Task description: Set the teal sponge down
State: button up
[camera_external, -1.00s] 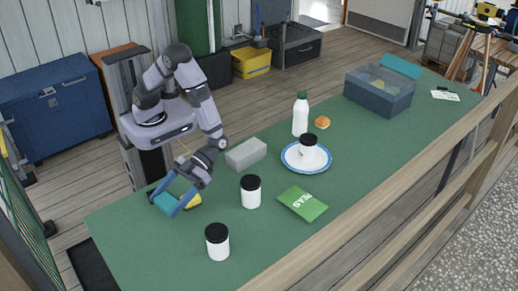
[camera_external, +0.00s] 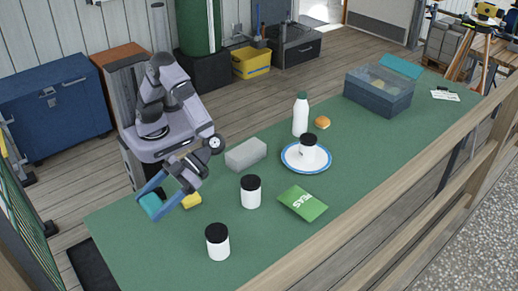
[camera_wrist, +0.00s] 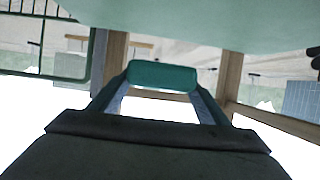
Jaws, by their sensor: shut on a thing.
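The teal sponge (camera_external: 150,206) is between the fingertips of my gripper (camera_external: 152,205), near the left end of the green table in the external view. The blue fingers are shut on its two sides and lean down to the left. In the wrist view the teal sponge (camera_wrist: 163,76) spans the gap between both fingertips, with the green tabletop (camera_wrist: 200,22) along the top of the picture. I cannot tell for certain whether the sponge touches the table.
A yellow block (camera_external: 191,201) lies just right of my gripper. Two white jars with black lids (camera_external: 251,193) (camera_external: 217,242), a grey block (camera_external: 246,154) and a green packet (camera_external: 303,204) stand farther right. The front left table is clear.

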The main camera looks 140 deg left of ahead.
dwell(0.4)
send_over(161, 232)
jog(key=shift+s+f, duration=0.15)
jog(key=shift+f, duration=3.45)
jog(key=shift+f+p, duration=0.3)
jog(key=shift+f, duration=0.9)
jog(key=shift+f, duration=0.1)
jog(key=shift+f, duration=0.15)
jog(key=o, duration=1.1)
jog(key=shift+c, duration=0.2)
jog(key=shift+f+b, duration=0.15)
jog(key=shift+b, duration=0.7)
